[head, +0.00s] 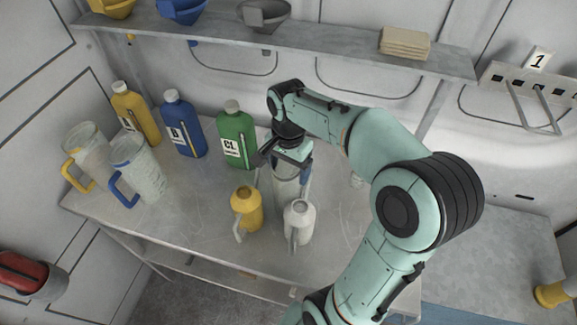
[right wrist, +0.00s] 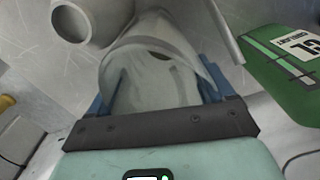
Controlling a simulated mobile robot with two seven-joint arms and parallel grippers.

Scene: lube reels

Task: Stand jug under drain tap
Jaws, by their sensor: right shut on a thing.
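My right gripper (head: 290,165) points down over the middle of the table and is shut on a clear grey jug (head: 286,188). In the right wrist view the jug (right wrist: 155,75) sits between the blue finger pads, its open mouth towards the camera. The jug looks upright; the gripper hides much of it, and I cannot tell whether its base touches the table. Two more clear jugs stand at the left, one with a yellow handle (head: 85,155) and one with a blue handle (head: 138,168). I cannot make out a drain tap. My left gripper is not in view.
Yellow (head: 135,112), blue (head: 183,125) and green (head: 235,135) bottles stand along the table's (head: 195,215) back. A yellow can (head: 246,210) and a white can (head: 299,222) stand close in front of the held jug. A shelf (head: 330,42) with funnels hangs above. A numbered rack (head: 530,90) is at right.

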